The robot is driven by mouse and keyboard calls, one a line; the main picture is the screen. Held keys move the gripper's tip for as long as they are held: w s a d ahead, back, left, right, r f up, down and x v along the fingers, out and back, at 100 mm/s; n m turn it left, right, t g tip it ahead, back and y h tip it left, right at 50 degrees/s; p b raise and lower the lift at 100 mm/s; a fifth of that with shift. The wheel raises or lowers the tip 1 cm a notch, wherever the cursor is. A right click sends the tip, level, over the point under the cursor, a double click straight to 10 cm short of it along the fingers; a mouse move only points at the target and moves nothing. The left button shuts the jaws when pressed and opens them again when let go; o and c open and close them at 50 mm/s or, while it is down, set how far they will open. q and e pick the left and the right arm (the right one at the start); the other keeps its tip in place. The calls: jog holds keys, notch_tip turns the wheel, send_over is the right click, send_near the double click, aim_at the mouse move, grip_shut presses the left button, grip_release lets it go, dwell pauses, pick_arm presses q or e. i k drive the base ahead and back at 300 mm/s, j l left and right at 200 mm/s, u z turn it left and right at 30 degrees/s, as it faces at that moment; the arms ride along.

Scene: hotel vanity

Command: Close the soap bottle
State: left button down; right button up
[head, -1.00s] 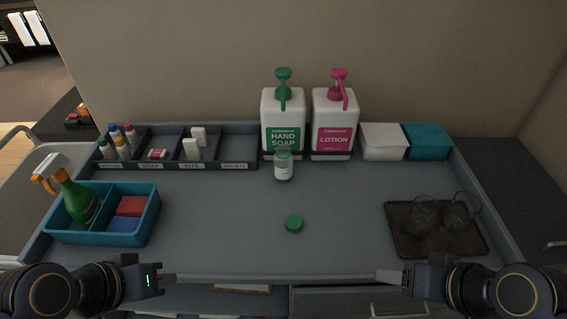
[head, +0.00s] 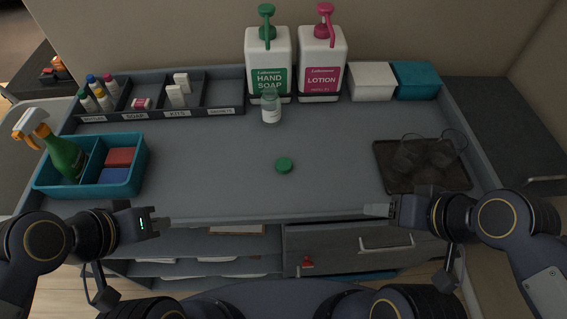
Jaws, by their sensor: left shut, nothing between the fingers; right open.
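A small clear bottle with a pale label (head: 271,108) stands upright and uncapped on the vanity top, in front of the hand soap dispenser. A round green cap (head: 284,165) lies on the bare counter in front of the bottle, a little to its right and apart from it. My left gripper (head: 164,222) is shut and empty at the front edge of the counter, left of the cap. My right gripper (head: 369,210) is open and empty at the front edge, right of the cap. Neither gripper touches anything.
Hand soap (head: 268,66) and lotion (head: 320,68) dispensers stand behind the bottle. A divided organizer (head: 157,114) is back left, a teal caddy (head: 122,183) with a spray bottle front left. A dark tray (head: 390,181) with glasses is right.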

aim_at(271, 101)
jog(key=k, duration=0.6)
jog(key=u, duration=1.65)
jog(key=l, duration=0.35)
jog(key=k+l, duration=0.15)
jog(key=l, duration=0.6)
jog(key=k, duration=0.05)
